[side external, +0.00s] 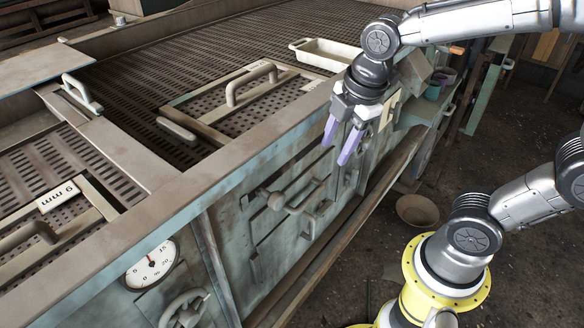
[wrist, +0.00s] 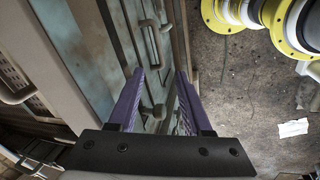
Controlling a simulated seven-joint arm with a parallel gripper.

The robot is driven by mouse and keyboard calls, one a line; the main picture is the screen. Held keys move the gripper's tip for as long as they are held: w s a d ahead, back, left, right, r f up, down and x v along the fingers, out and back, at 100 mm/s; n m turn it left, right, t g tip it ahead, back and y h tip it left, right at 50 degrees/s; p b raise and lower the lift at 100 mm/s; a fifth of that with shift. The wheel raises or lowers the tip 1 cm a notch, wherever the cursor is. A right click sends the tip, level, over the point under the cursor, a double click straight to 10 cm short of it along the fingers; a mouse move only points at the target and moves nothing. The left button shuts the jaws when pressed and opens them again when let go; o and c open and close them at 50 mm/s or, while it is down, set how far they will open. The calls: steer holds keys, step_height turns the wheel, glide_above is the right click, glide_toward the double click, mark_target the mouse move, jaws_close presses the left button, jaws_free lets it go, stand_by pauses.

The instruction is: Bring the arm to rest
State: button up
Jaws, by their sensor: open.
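My gripper (side external: 343,138) hangs in the air in front of the machine's right front edge, below the level of its top. Its two purple fingers point down and stand apart with nothing between them. In the wrist view my gripper (wrist: 160,90) also shows spread, with the machine's teal front wall and the dark floor beyond. The teal machine (side external: 110,250) fills the left and middle of the side view.
A cream tray (side external: 325,54) and a handled grate panel (side external: 245,100) lie on the slotted top. A bowl (side external: 417,210) sits on the floor. Handles (side external: 290,200) stick out from the front wall. A paper (wrist: 293,128) lies on the floor. Open floor lies right of the machine.

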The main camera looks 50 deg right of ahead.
steer(key=s+d+r+m+t, duration=0.1)
steer(key=s+r+m+t, duration=0.1)
steer(key=s+m, duration=0.8)
steer(key=m, duration=0.4)
steer(key=shift+s+d+r+m+t, duration=0.3)
steer(key=shift+s+d+r, duration=0.05)
steer(key=shift+r, duration=0.05)
